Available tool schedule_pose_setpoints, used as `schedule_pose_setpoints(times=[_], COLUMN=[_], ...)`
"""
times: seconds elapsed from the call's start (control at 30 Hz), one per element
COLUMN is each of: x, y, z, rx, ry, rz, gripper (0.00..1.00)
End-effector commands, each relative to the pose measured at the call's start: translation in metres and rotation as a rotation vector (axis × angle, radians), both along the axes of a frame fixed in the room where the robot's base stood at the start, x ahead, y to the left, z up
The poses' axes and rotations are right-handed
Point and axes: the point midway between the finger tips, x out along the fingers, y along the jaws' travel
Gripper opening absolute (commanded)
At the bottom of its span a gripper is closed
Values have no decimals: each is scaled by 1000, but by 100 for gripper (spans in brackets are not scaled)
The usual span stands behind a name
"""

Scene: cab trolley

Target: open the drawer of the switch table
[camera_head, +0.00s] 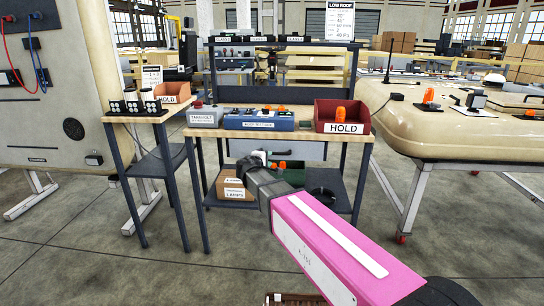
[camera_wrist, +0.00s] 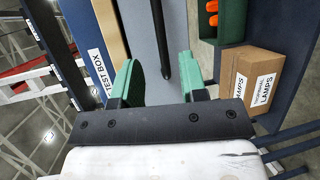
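The switch table has a wooden top (camera_head: 345,137) and dark legs, and stands in the middle of the head view. Under its top is a grey drawer front (camera_head: 309,150), partly hidden behind my arm. In the wrist view, which is turned sideways, the drawer front (camera_wrist: 140,28) shows beside the wooden edge, with a dark bar handle (camera_wrist: 159,35) across it. The drawer looks closed. My gripper (camera_wrist: 156,68) is open, with green fingers on either side of the bar's near end. I cannot tell the remaining depth to it. In the head view, my gripper (camera_head: 261,158) is before the drawer front.
On the tabletop are a grey box (camera_head: 205,117), a blue test box (camera_head: 259,120) and a red HOLD bin (camera_head: 343,116). A cardboard lamps box (camera_head: 232,188) and a green bin (camera_wrist: 232,23) are below. A narrow side table (camera_head: 152,117) stands left, a beige cab body (camera_head: 450,125) right.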

Motion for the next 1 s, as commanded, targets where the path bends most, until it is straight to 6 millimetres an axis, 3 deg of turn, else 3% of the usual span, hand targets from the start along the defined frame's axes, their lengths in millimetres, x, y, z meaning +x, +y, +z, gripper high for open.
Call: schedule_pose_setpoints(times=[0.3, 0.5, 0.97, 1.0], x=[53, 76, 85, 85], y=[-23, -34, -40, -40], z=[-10, -15, -17, -17], rx=[2, 3, 3, 3], ry=[1, 1, 1, 1], rz=[-3, -3, -1, -1], gripper=[39, 39, 39, 33])
